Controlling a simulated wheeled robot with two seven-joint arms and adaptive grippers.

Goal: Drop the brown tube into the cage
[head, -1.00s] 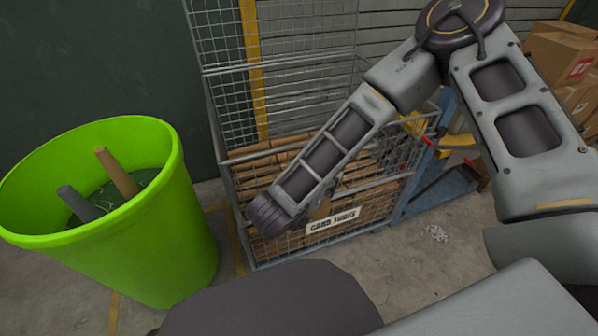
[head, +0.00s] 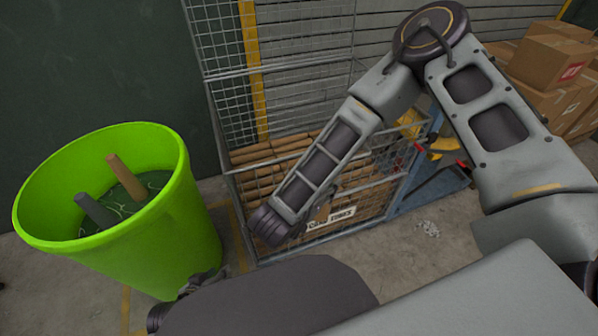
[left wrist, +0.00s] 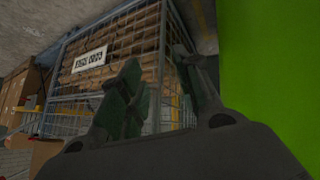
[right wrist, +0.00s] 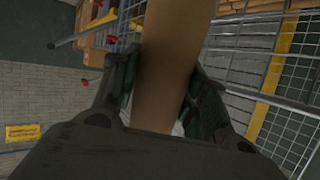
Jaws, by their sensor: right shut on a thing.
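A brown tube (right wrist: 168,60) stands between the fingers of my right gripper (right wrist: 165,85), which is shut on it in the right wrist view. In the head view my right forearm hides most of that gripper; a small brown piece (head: 322,213) shows beside the forearm, in front of the cage. The wire cage (head: 248,240) has a card tubes label (head: 331,217) and holds several brown tubes. It also shows in the left wrist view (left wrist: 62,95). My left gripper (left wrist: 162,80) is open and empty, beside the green bin, partly hidden in the head view.
The green bin (head: 160,245) stands left of the cage, with a brown tube (head: 125,177) and a grey tube (head: 95,211) standing in it. Cardboard boxes (head: 545,60) are stacked at the right. A blue cart (head: 440,190) stands right of the cage.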

